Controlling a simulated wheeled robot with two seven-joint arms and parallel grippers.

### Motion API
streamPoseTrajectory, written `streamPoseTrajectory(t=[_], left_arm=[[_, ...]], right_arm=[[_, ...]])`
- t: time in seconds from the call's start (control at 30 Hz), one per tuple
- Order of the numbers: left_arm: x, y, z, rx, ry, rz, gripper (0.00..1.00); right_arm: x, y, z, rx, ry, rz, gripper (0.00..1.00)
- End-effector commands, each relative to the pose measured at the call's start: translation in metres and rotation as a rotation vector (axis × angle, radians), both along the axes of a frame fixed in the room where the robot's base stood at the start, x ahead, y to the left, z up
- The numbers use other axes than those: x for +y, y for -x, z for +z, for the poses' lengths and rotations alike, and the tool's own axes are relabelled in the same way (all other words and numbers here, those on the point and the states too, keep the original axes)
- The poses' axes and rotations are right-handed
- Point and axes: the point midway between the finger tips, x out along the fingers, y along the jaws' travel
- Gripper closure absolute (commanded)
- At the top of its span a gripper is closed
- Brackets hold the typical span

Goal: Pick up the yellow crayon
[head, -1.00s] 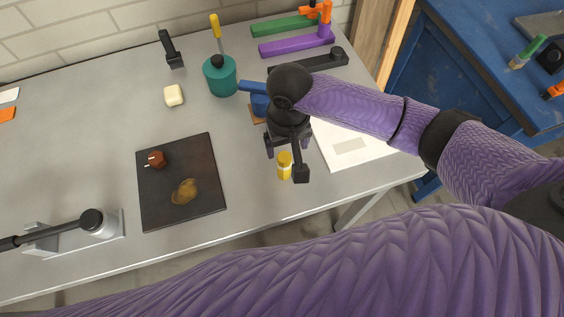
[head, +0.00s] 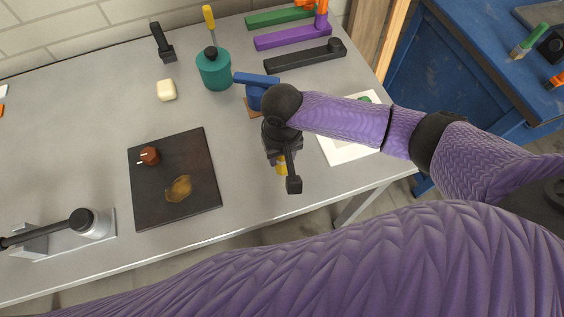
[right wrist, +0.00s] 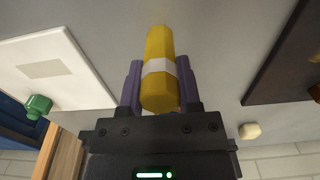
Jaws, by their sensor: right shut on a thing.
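The yellow crayon (right wrist: 159,68) has a pale band around its middle and sits between the two fingers of my right gripper (right wrist: 160,88) in the right wrist view. In the head view, my right gripper (head: 283,158) is over the front part of the grey table and shut on the crayon. Only a small yellow part of the crayon (head: 281,167) shows there, the rest hidden by the gripper. I cannot tell if the crayon touches the table. My left gripper is not in view.
A dark mat (head: 147,208) with a red-brown plug (head: 149,156) lies left of the gripper. A blue object (head: 255,88), a teal container (head: 213,70) and long bars (head: 305,56) stand behind. A white sheet (head: 340,148) lies to the right. The table's front edge is close.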

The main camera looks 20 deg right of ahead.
Motion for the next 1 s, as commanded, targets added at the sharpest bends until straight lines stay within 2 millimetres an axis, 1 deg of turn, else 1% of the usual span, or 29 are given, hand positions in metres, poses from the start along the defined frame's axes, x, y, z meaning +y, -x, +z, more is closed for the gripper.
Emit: streamPoseTrajectory(t=[0.27,0.37,0.5,0.6,0.7,0.8,1.0], left_arm=[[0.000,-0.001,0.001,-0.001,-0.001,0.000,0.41],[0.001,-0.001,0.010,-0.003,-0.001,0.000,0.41],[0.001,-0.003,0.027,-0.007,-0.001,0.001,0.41],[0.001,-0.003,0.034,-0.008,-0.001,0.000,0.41],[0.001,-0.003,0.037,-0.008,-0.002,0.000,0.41],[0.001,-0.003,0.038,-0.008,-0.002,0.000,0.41],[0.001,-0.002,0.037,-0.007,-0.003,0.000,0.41]], right_arm=[[0.000,0.000,0.002,-0.001,0.000,0.000,1.00],[0.000,-0.001,0.021,-0.003,-0.001,-0.001,1.00],[0.000,-0.001,0.061,-0.003,-0.001,0.000,1.00],[0.000,-0.001,0.084,-0.003,-0.001,0.000,1.00],[0.000,-0.001,0.097,-0.002,-0.001,-0.002,1.00],[0.000,0.000,0.101,0.000,-0.001,-0.001,1.00],[0.000,0.000,0.100,0.001,0.000,-0.001,1.00]])
